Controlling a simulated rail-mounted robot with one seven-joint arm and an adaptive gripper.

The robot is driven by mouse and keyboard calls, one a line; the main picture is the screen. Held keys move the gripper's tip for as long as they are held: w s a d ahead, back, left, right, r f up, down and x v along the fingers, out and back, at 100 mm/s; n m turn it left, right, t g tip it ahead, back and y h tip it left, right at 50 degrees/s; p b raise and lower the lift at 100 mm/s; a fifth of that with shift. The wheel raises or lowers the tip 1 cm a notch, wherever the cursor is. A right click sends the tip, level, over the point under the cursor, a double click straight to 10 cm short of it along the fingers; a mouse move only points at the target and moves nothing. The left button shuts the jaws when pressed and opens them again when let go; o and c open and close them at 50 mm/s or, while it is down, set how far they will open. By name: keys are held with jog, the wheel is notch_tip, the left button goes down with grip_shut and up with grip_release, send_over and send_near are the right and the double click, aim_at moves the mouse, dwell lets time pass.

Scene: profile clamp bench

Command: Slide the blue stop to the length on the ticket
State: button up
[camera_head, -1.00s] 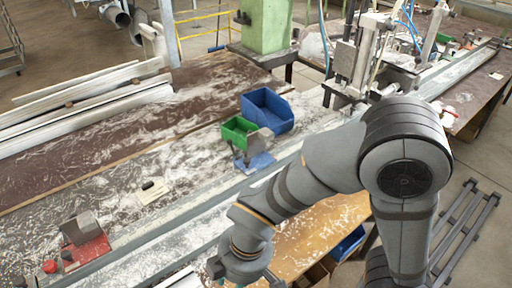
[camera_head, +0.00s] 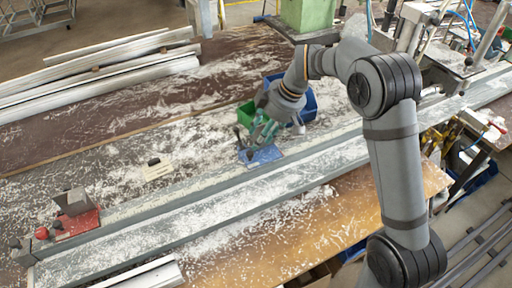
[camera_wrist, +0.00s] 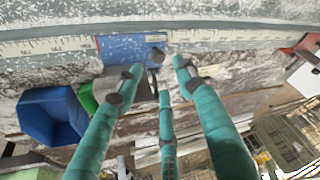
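The blue stop (camera_head: 262,156) sits on the bench against the long rail, near the green bin. It also shows in the wrist view (camera_wrist: 130,46) beside a ruler strip (camera_wrist: 50,45), with a dark knob at its edge. My gripper (camera_head: 256,136) is over the stop, its teal fingers pointing down. In the wrist view the fingers (camera_wrist: 155,75) are spread apart around the stop's grey upright plate, which they partly hide; I cannot tell whether they touch it. A cream ticket (camera_head: 158,171) with a dark object on it lies left of the stop, its writing unreadable.
A red stop block (camera_head: 78,222) sits at the rail's left end. A blue bin (camera_head: 303,100) and a green bin (camera_head: 246,114) stand close behind my gripper. Metal profiles (camera_head: 100,75) lie at the back left. The rail (camera_head: 180,200) between the stops is clear apart from shavings.

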aim_at(250, 152)
jog(key=p+x, duration=0.1)
jog(key=x, duration=0.7)
jog(key=shift+d+p, duration=0.1)
jog(key=shift+p, duration=0.3)
jog(key=shift+c, duration=0.7)
jog(key=c, duration=0.7)
jog(key=shift+w+r, duration=0.1)
grip_shut()
